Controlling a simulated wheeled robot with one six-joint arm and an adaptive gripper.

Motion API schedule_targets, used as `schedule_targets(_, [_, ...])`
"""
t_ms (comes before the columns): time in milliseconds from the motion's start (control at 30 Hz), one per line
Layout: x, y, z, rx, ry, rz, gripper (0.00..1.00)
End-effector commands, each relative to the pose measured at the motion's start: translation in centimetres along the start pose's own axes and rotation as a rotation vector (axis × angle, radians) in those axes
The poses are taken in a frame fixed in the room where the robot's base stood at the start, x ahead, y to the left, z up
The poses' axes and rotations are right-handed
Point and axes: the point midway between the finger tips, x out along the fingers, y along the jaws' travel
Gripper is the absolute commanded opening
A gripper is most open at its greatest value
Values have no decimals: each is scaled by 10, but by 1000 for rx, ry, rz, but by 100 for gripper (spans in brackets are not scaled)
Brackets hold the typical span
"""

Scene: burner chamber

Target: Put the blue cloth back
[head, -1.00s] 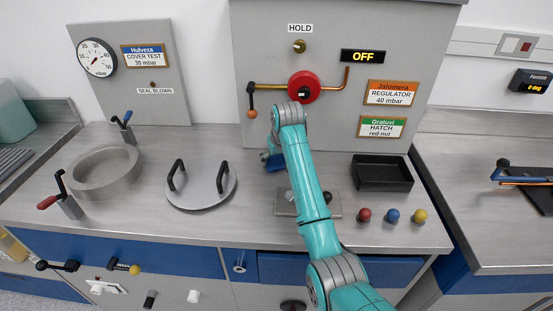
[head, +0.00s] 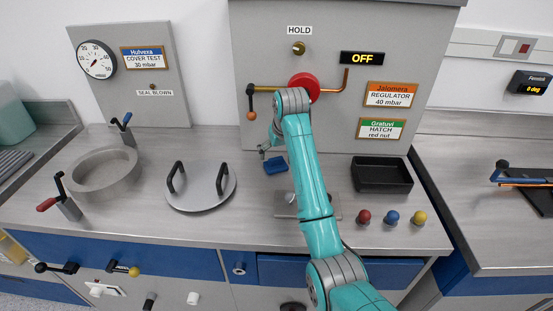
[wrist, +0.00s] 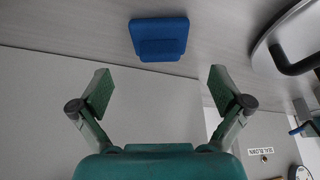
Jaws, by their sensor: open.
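The blue cloth (head: 276,165) lies as a small folded pad on the steel worktop, between the round lid and the grey plate. It also shows in the wrist view (wrist: 159,38), at the top middle, beyond my fingertips. My gripper (head: 268,150) is open and empty, just above and behind the cloth in the head view. In the wrist view my gripper (wrist: 158,88) has its two fingers wide apart, with bare surface between them. The cloth is apart from both fingers.
A round lid (head: 201,196) with two black handles lies left of the cloth. A black tray (head: 382,172) sits to the right, with red, blue and yellow knobs in front. The upright panel with a red valve wheel (head: 304,86) stands close behind my gripper.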

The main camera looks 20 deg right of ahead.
Motion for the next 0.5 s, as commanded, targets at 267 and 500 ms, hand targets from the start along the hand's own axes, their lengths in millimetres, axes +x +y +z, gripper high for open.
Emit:
schedule_targets(267, [-48, 0, 0, 0, 2, 0, 100])
schedule_targets(500, [-63, 0, 0, 0, 0, 0, 100])
